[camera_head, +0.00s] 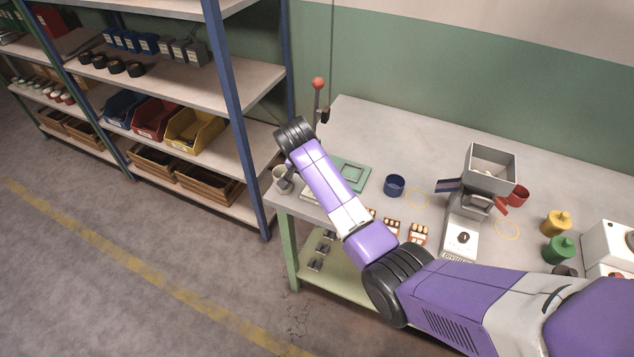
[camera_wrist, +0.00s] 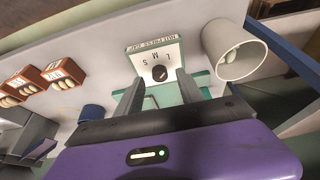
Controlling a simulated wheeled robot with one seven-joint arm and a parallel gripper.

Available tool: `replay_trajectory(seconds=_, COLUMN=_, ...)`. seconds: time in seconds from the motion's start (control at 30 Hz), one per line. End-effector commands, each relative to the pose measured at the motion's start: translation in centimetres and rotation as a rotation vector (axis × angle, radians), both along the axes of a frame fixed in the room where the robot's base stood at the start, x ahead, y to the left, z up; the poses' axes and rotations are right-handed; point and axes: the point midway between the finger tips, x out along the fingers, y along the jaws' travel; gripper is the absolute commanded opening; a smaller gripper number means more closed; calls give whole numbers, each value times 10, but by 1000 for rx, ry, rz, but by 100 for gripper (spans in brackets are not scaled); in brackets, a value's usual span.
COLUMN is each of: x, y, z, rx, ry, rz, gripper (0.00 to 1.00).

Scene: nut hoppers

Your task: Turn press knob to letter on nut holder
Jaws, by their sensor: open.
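The press knob (camera_wrist: 160,73) is small and black, on the white face of a box (camera_wrist: 154,47) marked L, M and S, upside down in the wrist view. Its pointer direction is too small to tell. My gripper (camera_wrist: 160,93) is open, its two grey fingers on either side of and in front of the knob; contact cannot be told.
A cream cup (camera_wrist: 218,52) with nuts inside stands close beside the box. A blue cup (camera_head: 394,185), a green plate (camera_head: 352,174) and a grey hopper machine (camera_head: 490,166) stand on the table (camera_head: 400,137). A red-topped lever (camera_head: 318,85) rises at its back left corner.

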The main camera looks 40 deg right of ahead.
Motion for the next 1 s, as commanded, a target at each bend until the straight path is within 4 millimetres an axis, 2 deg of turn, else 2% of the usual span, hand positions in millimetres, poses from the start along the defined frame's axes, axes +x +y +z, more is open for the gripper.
replay_trajectory(seconds=0.2, x=-4, y=13, z=33, rx=0, ry=-4, rz=-1, gripper=45)
replay_trajectory(seconds=0.4, x=-7, y=20, z=52, rx=-1, ry=0, rz=0, gripper=45)
replay_trajectory(seconds=1.0, x=-8, y=21, z=55, rx=0, ry=0, rz=-1, gripper=45)
